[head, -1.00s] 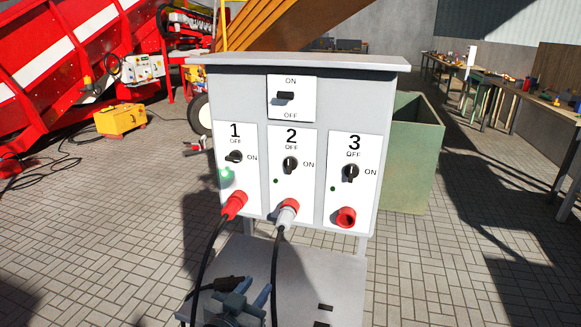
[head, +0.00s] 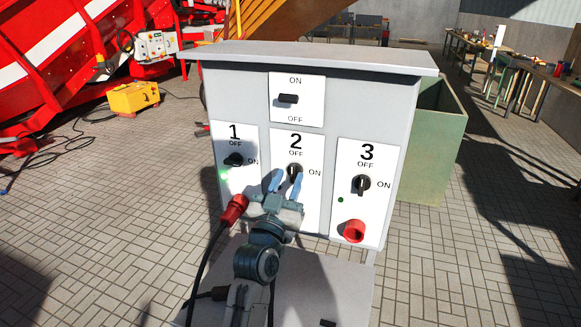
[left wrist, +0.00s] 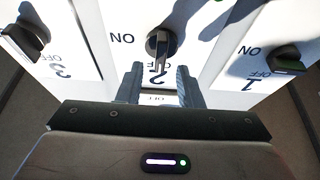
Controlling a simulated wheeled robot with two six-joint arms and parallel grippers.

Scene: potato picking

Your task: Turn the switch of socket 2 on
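The black switch of socket 2 (head: 295,171) is on the grey box's middle panel, its handle upright in line with OFF. It also shows in the left wrist view (left wrist: 161,46), where the picture is upside down. My left gripper (head: 286,183) is open in front of the socket 2 panel, with its blue-grey fingertips close to the switch. In the left wrist view the two fingers (left wrist: 158,82) stand apart, and the handle's end lines up with the gap between them. Contact cannot be told. The socket 2 plug is hidden behind my gripper. My right gripper is out of view.
Switch 1 (head: 234,159) is turned sideways above a lit green lamp (head: 224,175) and red plug (head: 235,209). Switch 3 (head: 361,185) is upright above an empty red socket (head: 353,231). The main switch (head: 288,99) is above. A green container (head: 432,150) stands behind.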

